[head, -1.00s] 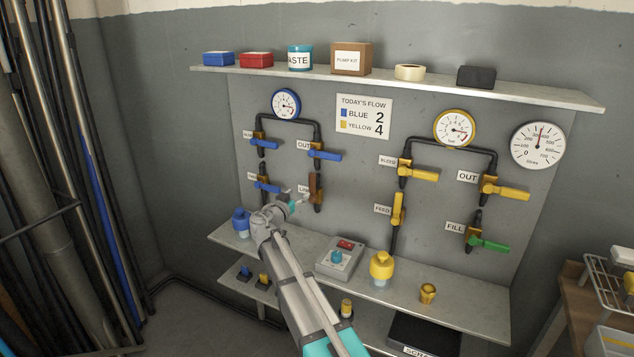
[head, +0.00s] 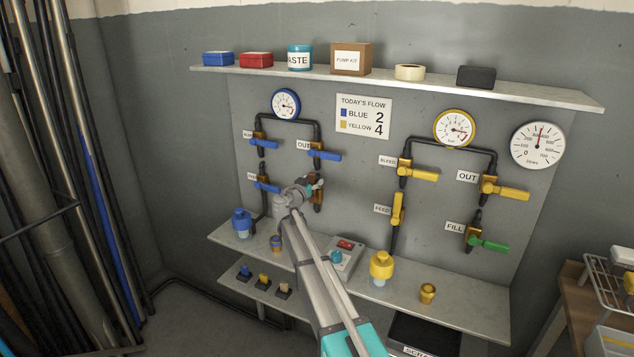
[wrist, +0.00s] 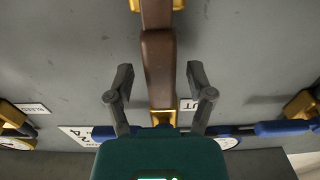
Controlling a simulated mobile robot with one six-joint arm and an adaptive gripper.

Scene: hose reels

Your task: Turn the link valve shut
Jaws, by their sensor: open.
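The link valve has a brown handle (head: 318,197) on a brass body, low on the right pipe of the blue side. The handle stands upright, in line with its pipe. My gripper (head: 314,186) is at the panel in front of it and hides part of the valve and its label. In the wrist view the brown handle (wrist: 158,65) runs up the middle, between the two spread fingers of my gripper (wrist: 160,72). Gaps show on both sides of the handle; the fingers are open and do not grip it.
Blue-handled valves sit close by: one above at OUT (head: 325,155) and one to the left (head: 267,187). The lower shelf holds a blue-capped bottle (head: 241,222) and a control box (head: 345,254). Yellow valves (head: 418,174) are farther right.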

